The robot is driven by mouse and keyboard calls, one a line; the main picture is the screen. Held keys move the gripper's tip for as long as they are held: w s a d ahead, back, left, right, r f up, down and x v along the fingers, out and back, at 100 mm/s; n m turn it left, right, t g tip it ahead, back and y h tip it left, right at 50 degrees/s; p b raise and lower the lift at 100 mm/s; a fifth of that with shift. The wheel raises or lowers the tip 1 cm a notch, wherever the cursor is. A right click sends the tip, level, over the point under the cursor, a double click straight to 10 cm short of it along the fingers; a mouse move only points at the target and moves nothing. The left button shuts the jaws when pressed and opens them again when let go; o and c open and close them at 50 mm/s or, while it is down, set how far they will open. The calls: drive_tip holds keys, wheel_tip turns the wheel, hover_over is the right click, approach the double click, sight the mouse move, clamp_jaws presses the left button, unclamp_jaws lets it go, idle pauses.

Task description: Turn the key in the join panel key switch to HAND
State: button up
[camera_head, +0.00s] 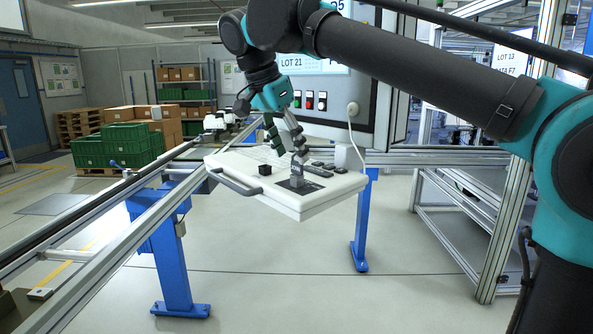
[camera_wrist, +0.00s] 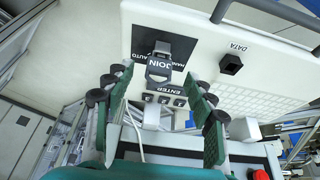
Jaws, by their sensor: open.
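The key (camera_head: 297,174) has a grey tag and stands up from the plate. In the wrist view the key (camera_wrist: 160,62) bears the word JOIN, upside down. My gripper (camera_head: 285,142) is above the panel at the key. In the wrist view my gripper (camera_wrist: 158,78) has green-padded fingers spread on either side of the key, with a gap on both sides. Which position the key points to is unclear.
A black DATA knob (camera_wrist: 231,65) sits beside the key switch, and a row of ENTER keys (camera_wrist: 165,98) lies close by. A grey handle (camera_head: 235,183) runs along the panel's left edge. A grey cabinet (camera_head: 340,120) with coloured buttons stands behind.

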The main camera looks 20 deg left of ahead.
sight(297, 163)
drive_tip(key=shift+x, duration=3.05)
drive_tip(key=shift+c, duration=0.6)
drive_tip(key=c, duration=1.1)
drive_tip(key=n+y, duration=0.1)
drive_tip(key=n, duration=0.2)
drive_tip(key=shift+n+t, duration=0.3)
drive_tip(key=n+y, duration=0.2)
drive_tip(key=n, duration=0.2)
drive_tip(key=shift+n, duration=0.3)
drive_tip(key=o, duration=1.2)
drive_tip(key=shift+c, duration=0.2)
drive_tip(key=shift+o, duration=0.6)
drive_tip(key=o, duration=0.4)
